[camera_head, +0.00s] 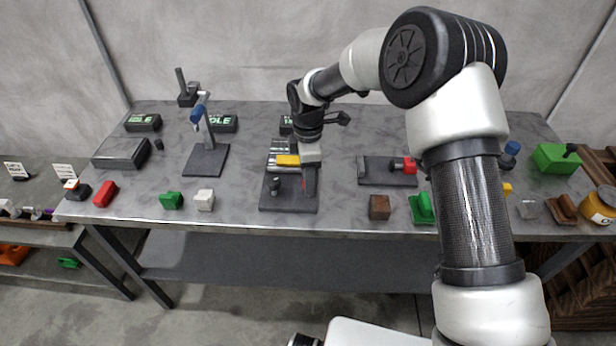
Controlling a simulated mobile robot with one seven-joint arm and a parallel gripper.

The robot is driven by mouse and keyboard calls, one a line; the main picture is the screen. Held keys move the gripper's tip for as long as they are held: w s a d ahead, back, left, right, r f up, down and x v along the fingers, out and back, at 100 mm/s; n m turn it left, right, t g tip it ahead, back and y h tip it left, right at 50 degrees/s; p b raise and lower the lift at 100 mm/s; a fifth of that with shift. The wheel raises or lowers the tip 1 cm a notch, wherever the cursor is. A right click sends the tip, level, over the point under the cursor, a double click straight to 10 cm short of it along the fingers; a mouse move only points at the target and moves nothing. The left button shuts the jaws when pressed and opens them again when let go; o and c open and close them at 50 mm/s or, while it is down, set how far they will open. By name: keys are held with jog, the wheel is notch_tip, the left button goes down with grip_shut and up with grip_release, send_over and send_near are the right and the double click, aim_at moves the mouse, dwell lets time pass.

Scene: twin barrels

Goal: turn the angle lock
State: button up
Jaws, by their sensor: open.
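My gripper (309,183) points down over the right part of a dark base plate (285,206) near the middle of the table. Its fingers are small in this view, and I see nothing held between them. A small dark upright knob (274,185) stands on the plate, left of my gripper; it may be the angle lock, but I cannot be sure. A yellow block (287,160) and pale bars (281,148) lie just behind. My gripper hides part of the plate, and I cannot tell whether its fingers touch anything.
My arm hides part of the right side.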

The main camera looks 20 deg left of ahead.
jog(key=shift+c, duration=0.4)
jog(key=c, duration=1)
jog(key=shift+o, duration=0.2)
jog(key=shift+m, duration=0.3)
jog(key=m+b, duration=0.1)
jog(key=m, duration=0.2)
jog(key=shift+m+b, duration=0.3)
jog(key=shift+b, duration=0.05)
jog(key=m+b, duration=0.1)
jog(key=m, duration=0.3)
jog(key=shift+m, duration=0.3)
jog(key=m+b, duration=0.1)
jog(key=m, duration=0.3)
jog(key=shift+m, duration=2.5)
